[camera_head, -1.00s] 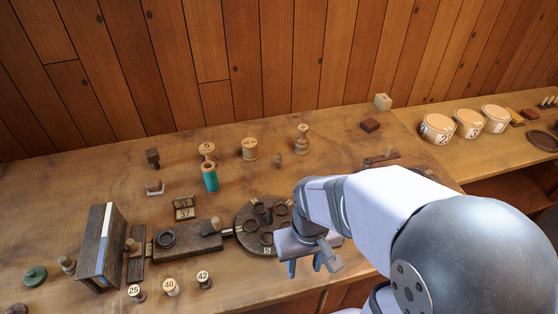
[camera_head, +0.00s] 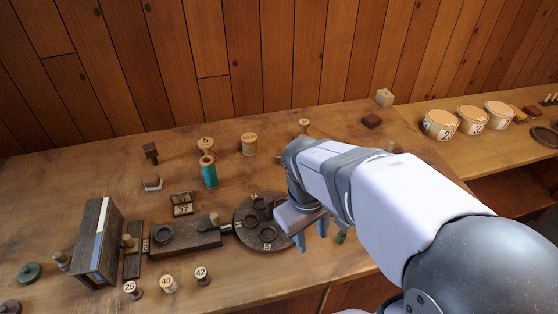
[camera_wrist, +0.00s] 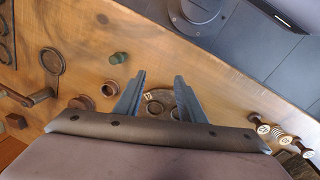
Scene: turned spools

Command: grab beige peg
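Several light wooden pegs show in the head view, and I cannot tell for sure which is the beige peg. One tan peg (camera_head: 214,218) stands at the right end of a dark wooden block (camera_head: 185,240). Another tan peg (camera_head: 128,240) is at the upright dark frame, and a third peg (camera_head: 62,261) stands left of that frame. My gripper (camera_head: 312,236) is over the table's front part, just right of the dark round plate (camera_head: 263,234) and apart from these pegs. In the wrist view my gripper (camera_wrist: 160,76) is open, with nothing between its fingers.
A teal spool (camera_head: 209,173) and wooden spools (camera_head: 249,144) stand farther back. A small green piece (camera_head: 341,237) is right of my gripper; a green cylinder shows in the wrist view (camera_wrist: 118,58). Round tubs (camera_head: 440,125) are at right.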

